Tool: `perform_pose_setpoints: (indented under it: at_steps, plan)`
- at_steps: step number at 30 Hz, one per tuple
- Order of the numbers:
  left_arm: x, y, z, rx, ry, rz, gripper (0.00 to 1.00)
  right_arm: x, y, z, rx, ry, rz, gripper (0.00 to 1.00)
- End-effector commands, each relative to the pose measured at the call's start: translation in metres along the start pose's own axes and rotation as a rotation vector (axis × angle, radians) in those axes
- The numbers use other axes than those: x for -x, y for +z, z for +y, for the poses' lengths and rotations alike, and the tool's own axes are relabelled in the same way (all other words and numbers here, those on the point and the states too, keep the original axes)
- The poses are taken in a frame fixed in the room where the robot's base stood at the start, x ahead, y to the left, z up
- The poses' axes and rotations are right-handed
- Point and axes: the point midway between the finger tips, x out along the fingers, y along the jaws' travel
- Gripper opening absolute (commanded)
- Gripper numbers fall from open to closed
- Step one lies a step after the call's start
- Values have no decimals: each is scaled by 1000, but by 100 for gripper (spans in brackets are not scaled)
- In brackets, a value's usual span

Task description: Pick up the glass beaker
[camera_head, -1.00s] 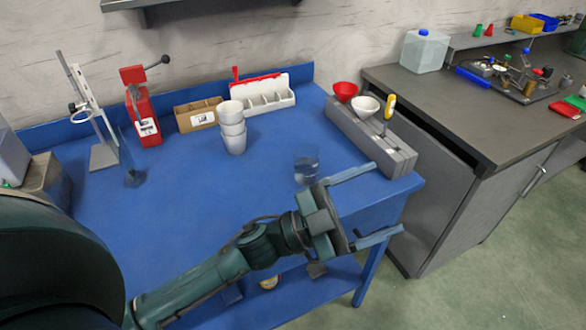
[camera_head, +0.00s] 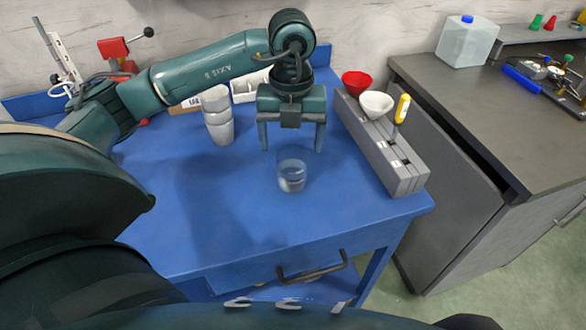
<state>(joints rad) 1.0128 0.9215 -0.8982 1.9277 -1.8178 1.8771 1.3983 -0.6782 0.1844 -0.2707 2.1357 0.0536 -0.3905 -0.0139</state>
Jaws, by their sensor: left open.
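The glass beaker (camera_head: 291,176) stands upright on the blue table, near its front right part. It is clear, with a greyish lower part. My left gripper (camera_head: 292,150) points down with its two fingers spread apart. In the picture its fingertips are just above and behind the beaker's rim, one on each side. Nothing is between the fingers, and they do not appear to touch the beaker. My right gripper does not show.
A grey rack (camera_head: 388,150) with a red funnel (camera_head: 356,82), a white funnel (camera_head: 376,104) and a yellow-handled tool (camera_head: 402,108) stands right of the beaker. Stacked white cups (camera_head: 219,122) stand to the left. The blue table (camera_head: 235,235) is clear in front.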

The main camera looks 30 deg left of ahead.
Motion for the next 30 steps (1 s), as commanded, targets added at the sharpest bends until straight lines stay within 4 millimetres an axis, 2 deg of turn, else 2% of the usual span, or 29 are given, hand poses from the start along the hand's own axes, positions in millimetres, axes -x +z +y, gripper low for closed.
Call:
perform_pose_setpoints:
  at_steps: [1, 4, 13, 21, 30]
  plan:
    - [-11, -1, 1, 1, 3, 5, 81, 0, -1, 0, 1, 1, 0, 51]
    - [-28, -1, 0, -1, 0, 4, 81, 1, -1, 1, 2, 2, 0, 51]
    - [-53, -1, 0, -3, -2, 3, 81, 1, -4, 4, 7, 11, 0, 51]
    - [-91, -1, 1, -3, -2, 4, 81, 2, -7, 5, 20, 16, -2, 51]
    - [-96, -1, 0, -4, -5, 2, 81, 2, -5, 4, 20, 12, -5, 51]
